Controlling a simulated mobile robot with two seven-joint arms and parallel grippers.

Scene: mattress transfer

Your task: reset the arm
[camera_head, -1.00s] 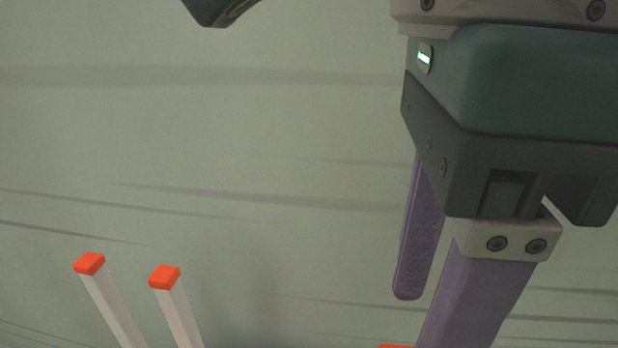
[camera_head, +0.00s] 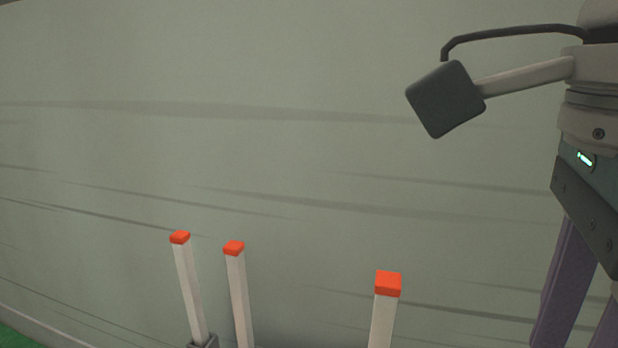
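My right gripper (camera_head: 582,330) hangs pointing down at the right edge. Its two purple fingers stand apart, with bare wall showing between them, and their tips run to or past the bottom of the picture. Nothing shows between the fingers. The dark square block (camera_head: 445,98) on a thin bracket joins this arm and is mine. My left gripper is not in view.
Three white posts with orange-red tops stand low in view: a left post (camera_head: 190,290), a middle post (camera_head: 240,300) and a right post (camera_head: 383,318). A pale green-grey wall (camera_head: 250,150) fills the background. Green floor (camera_head: 15,342) shows at bottom left.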

